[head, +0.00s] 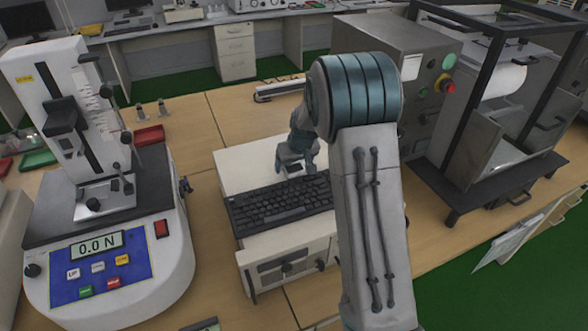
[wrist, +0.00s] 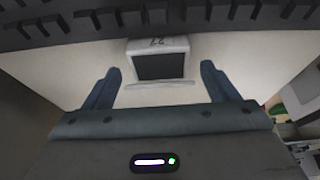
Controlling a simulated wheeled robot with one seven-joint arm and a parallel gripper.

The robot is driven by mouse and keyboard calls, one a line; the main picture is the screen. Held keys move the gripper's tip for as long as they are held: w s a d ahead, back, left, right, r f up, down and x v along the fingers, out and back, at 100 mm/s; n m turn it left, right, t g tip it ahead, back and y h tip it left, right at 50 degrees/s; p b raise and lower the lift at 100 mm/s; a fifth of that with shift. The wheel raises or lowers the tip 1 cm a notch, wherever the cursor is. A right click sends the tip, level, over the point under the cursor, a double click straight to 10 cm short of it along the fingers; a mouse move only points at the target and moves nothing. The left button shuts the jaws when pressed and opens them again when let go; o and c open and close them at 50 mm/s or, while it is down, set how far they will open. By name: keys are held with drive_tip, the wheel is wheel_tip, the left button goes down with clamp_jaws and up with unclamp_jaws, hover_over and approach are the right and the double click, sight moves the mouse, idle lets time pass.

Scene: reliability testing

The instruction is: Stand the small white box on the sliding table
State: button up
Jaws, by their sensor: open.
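In the wrist view, a small white box (wrist: 160,47) with dark print and a dark panel lies on a pale surface. My gripper (wrist: 160,68) is open, with one finger on each side of the box and a visible gap to both. In the head view my gripper (head: 298,165) is low over the white cabinet top (head: 237,165), behind the keyboard; it largely hides the box there. A test stand at the left has a small metal plate (head: 118,201) on its dark base; I cannot tell whether this is the sliding table.
A black keyboard (head: 280,204) lies directly in front of my gripper. The test stand's display (head: 97,245) reads 0.0 N. A red tray (head: 149,135) lies behind the stand. A large grey machine (head: 395,70) stands at the right. Bare wooden bench (head: 195,135) separates stand and cabinet.

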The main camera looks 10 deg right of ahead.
drive_tip(key=c, duration=1.1)
drive_tip(key=shift+c, duration=0.2)
